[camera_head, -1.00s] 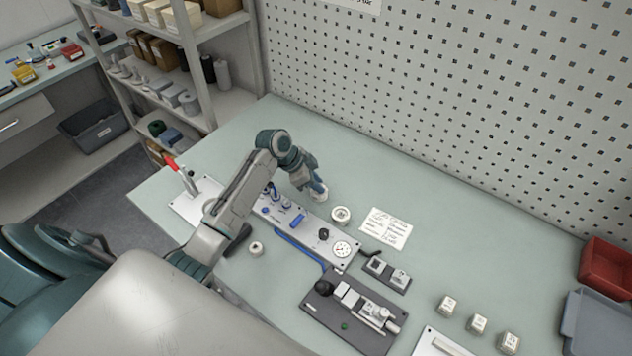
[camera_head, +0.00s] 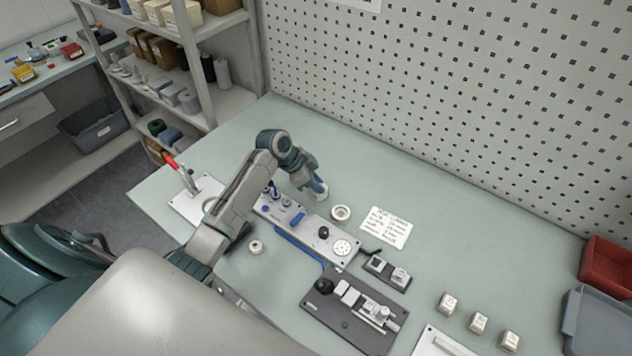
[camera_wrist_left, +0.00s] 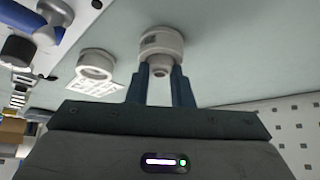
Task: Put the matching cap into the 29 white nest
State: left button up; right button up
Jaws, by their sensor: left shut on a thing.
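My left gripper (camera_head: 318,190) reaches over the fixture panel from the left, and its fingers (camera_wrist_left: 161,88) are shut on a white round part (camera_wrist_left: 160,43). The part has a slot in its side and a narrow stem between the fingertips. One white ring-shaped part (camera_head: 341,213) lies on the table just right of the gripper; it also shows in the left wrist view (camera_wrist_left: 96,65). Another white ring-shaped part (camera_head: 255,247) lies in front of the panel. No number 29 is legible, so I cannot tell which part is the nest. My right gripper is out of view.
The panel (camera_head: 284,217) carries knobs, a dial and a blue handle. A printed card (camera_head: 385,227), a small dark two-seat block (camera_head: 386,271) and a dark fixture plate (camera_head: 345,320) lie to the right. Several white cubes (camera_head: 478,322) stand near a red bin (camera_head: 607,268).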

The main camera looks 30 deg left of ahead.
pick_arm(q)
jog(key=o, duration=0.8)
jog(key=shift+s+f, duration=0.15)
jog(key=shift+c, duration=0.2)
